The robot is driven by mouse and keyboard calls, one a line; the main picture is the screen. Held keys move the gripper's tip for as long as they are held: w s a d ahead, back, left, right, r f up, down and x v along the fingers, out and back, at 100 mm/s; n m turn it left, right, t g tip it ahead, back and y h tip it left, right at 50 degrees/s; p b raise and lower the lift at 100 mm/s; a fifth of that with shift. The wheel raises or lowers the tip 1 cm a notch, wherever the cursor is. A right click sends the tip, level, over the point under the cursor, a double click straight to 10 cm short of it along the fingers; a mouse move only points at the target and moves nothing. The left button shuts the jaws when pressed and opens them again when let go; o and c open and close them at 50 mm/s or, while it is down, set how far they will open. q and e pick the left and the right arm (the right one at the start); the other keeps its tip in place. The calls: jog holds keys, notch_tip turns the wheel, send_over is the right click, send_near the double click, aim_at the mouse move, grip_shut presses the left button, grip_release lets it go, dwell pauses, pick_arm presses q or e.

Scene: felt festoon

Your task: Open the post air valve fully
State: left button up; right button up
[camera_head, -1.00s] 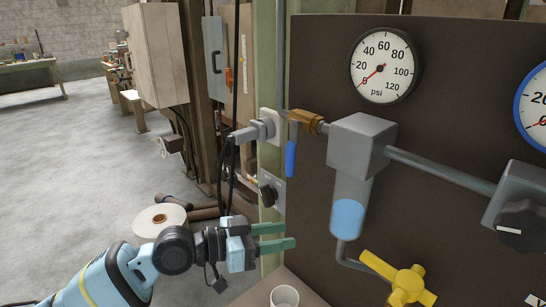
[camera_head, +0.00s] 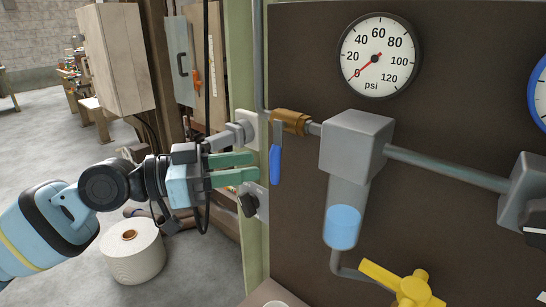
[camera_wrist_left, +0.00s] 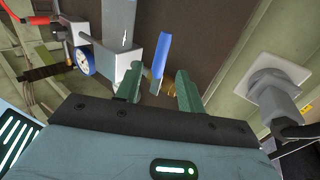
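The post air valve is a brass body (camera_head: 291,121) on a grey pipe at the post, with a blue lever (camera_head: 275,165) hanging straight down from it. My left gripper (camera_head: 254,166) is open, its two green fingers pointing right at the lever, with the tips just left of it in the head view. In the left wrist view the blue lever (camera_wrist_left: 160,55) appears between and beyond the fingertips (camera_wrist_left: 160,77). Whether the fingers touch it I cannot tell. My right gripper is out of view.
A grey block (camera_head: 357,140) with a blue-tinted bowl and a psi gauge (camera_head: 378,58) at 0 are on the dark panel. A yellow handle (camera_head: 405,288) is below. A socket plug and black knob (camera_head: 248,204) sit close to the left gripper.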

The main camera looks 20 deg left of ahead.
aim_at(275, 182)
pick_arm(q)
jog(key=shift+p+x, duration=1.1)
jog(key=shift+x, duration=1.95)
jog(key=shift+c, duration=0.2)
grip_shut()
